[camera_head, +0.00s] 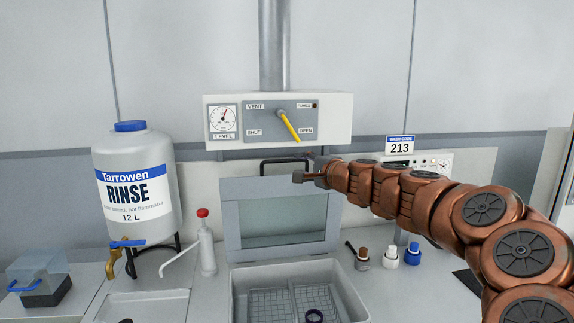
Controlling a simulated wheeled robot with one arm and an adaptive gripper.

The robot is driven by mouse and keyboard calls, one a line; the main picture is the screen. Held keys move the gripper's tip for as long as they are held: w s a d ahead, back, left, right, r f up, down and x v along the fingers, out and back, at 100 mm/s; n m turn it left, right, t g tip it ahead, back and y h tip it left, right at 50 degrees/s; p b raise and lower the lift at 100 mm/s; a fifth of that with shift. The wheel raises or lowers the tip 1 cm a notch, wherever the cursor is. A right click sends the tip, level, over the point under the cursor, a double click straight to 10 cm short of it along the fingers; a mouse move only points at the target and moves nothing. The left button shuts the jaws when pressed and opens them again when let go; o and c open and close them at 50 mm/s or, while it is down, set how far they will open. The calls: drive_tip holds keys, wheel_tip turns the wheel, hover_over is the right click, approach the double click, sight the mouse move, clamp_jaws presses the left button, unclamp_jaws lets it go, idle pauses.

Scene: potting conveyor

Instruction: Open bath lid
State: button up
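The bath (236,303) is a light grey basin in the counter, with wire baskets inside. Its lid (232,215), a grey frame with a greenish window, stands raised along the bath's back edge, so the bath is uncovered. A black handle (283,161) is at the lid's top. My gripper (304,172) reaches in from the right at the handle's right end, over the lid's upper edge. Its fingertips are small and dark here; I cannot tell whether they touch the handle or how far apart they are.
A vent panel (340,135) with a yellow lever (288,124) hangs just above my gripper. A rinse tank (135,220) and a red-capped bottle (207,248) stand left. Small bottles (390,255) stand right of the bath. A dark ring (314,316) is in the bath.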

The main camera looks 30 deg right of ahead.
sight(288, 161)
drive_tip(key=shift+w+f+p, duration=0.2)
drive_tip(key=shift+w+p, duration=0.15)
drive_tip(key=shift+w, duration=1.55)
drive_tip(key=shift+w+f+p, duration=0.15)
drive_tip(key=shift+w+p, duration=0.15)
drive_tip(key=shift+w, duration=1.6)
clamp_jaws()
